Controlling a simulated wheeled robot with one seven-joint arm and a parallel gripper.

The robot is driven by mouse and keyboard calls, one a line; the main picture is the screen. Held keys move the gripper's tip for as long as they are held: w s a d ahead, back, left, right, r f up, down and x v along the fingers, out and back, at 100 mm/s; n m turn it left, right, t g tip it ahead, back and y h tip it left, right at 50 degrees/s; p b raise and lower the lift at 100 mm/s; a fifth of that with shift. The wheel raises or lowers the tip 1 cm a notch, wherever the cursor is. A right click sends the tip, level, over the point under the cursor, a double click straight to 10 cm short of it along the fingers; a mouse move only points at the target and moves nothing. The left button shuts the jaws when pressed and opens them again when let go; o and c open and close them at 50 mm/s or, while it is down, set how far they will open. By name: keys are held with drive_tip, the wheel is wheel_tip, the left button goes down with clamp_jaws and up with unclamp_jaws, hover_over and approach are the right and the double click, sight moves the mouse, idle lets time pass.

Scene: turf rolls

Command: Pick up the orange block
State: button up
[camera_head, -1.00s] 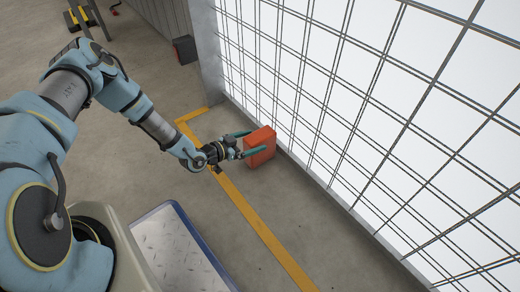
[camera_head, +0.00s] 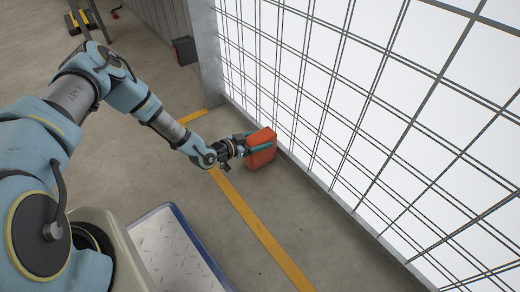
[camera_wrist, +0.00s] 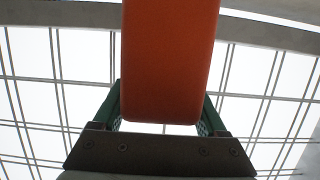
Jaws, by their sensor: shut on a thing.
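The orange block (camera_head: 262,146) is on or just above the concrete floor beside the foot of the wire-grid wall; I cannot tell whether it touches the floor. My gripper (camera_head: 259,147) is shut on the block, with its green fingers along the sides. In the wrist view the orange block (camera_wrist: 170,60) fills the upper middle, between the two green fingers of my gripper (camera_wrist: 162,110). The far ends of the fingers are hidden behind the block there.
The wire-grid wall (camera_head: 345,120) rises close behind and right of the block. A yellow floor line (camera_head: 245,210) runs in front of it. A dark box (camera_head: 185,50) stands near the wall's far corner. The floor between line and wall is otherwise clear.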

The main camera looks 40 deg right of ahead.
clamp_jaws()
drive_tip(key=shift+r, duration=0.1)
idle(0.3)
